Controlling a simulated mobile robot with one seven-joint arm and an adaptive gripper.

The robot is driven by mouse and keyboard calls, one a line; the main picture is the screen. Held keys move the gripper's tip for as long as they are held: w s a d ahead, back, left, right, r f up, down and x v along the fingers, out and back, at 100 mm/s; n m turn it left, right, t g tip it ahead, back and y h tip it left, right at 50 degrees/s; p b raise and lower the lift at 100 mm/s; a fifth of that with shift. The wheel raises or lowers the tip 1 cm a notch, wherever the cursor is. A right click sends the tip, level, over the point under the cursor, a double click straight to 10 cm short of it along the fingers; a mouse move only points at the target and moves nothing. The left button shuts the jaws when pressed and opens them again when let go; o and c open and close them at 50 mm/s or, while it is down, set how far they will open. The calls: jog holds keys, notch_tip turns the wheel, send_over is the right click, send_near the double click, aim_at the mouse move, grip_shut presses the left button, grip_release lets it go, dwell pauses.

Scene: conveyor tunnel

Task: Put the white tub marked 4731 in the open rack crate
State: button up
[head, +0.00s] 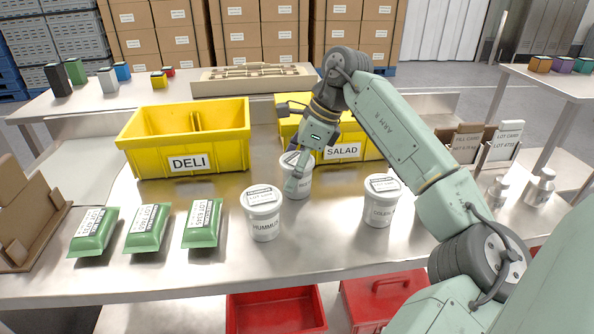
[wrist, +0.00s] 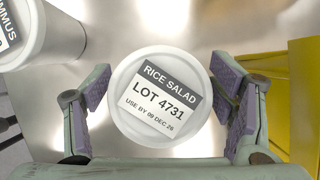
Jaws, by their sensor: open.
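The white tub marked RICE SALAD, LOT 4731 (wrist: 160,100) sits upright on the steel table, seen from above in the wrist view. In the head view the same tub (head: 304,186) is partly hidden by a finger. My gripper (wrist: 161,98) is open, with one finger on each side of the tub and a small gap visible at both sides. Below the table's front edge is an open red crate (head: 275,296), beside a red crate with a closed, handled lid (head: 382,290).
A HUMMUS tub (head: 263,222) stands close on the left and another white tub (head: 381,208) on the right. Yellow bins marked DELI (head: 190,163) and SALAD (head: 343,151) stand behind. Several green packs (head: 147,228) lie at left. Card holders (head: 497,147) are at right.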

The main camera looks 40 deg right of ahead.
jog(key=shift+w+a+f, duration=0.15)
jog(key=shift+a+f, duration=0.05)
jog(key=shift+f, duration=0.45)
jog(key=shift+c, duration=0.3)
jog(key=c, duration=1.4)
jog(key=shift+r, duration=0.15)
